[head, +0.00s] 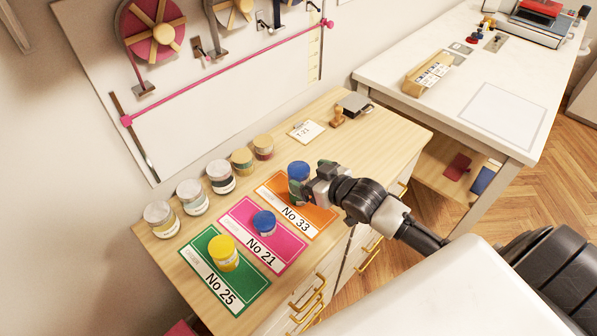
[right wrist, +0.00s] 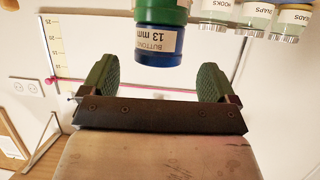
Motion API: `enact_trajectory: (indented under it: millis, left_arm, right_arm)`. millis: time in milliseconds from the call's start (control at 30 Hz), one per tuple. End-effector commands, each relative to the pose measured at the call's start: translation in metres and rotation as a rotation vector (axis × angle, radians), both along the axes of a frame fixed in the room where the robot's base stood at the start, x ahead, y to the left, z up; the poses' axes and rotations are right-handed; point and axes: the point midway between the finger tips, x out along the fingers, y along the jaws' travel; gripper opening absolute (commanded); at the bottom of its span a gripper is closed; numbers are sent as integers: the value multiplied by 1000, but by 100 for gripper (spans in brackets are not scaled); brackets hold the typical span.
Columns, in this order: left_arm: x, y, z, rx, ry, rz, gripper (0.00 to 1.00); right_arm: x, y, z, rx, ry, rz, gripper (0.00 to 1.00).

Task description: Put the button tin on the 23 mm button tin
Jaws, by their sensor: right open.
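A blue button tin (head: 299,170) stands upright at the orange No 33 card. In the right wrist view, upside down, this blue tin (right wrist: 150,58) has a label reading "BUTTONS 13 mm", and a green part adjoins its base, seemingly another tin under it. My right gripper (head: 314,183) is open beside the blue tin, its green-padded fingers (right wrist: 157,78) spread wider than the tin, with clear gaps on both sides. A shorter blue tin (head: 264,222) stands on the pink No 21 card. A yellow tin (head: 223,253) stands on the green No 25 card. No 23 mm label is readable.
Several lidded jars (head: 192,196) line the back of the wooden cabinet top (head: 375,133). A small T-23 card (head: 306,130) and a wooden stamp (head: 338,116) lie farther along. A white table (head: 412,52) stands at the right.

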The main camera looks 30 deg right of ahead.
Motion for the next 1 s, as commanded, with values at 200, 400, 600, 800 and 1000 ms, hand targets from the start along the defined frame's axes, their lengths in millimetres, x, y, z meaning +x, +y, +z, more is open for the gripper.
enact_trajectory:
  millis: [200,400,600,800,1000]
  left_arm:
    - [0,0,15,-1,0,-1,84]
    - [0,-1,17,-1,0,-1,84]
    - [0,-1,16,-1,0,-1,84]
    - [0,0,16,-1,0,0,84]
    - [0,0,16,0,0,0,84]
  right_arm:
    - [31,6,-4,1,-2,0,89]
    - [45,10,-13,-1,0,0,89]
    - [45,10,-14,-1,0,2,89]
    - [45,10,-14,-1,0,0,62]
    - [45,10,-14,-2,-1,1,31]
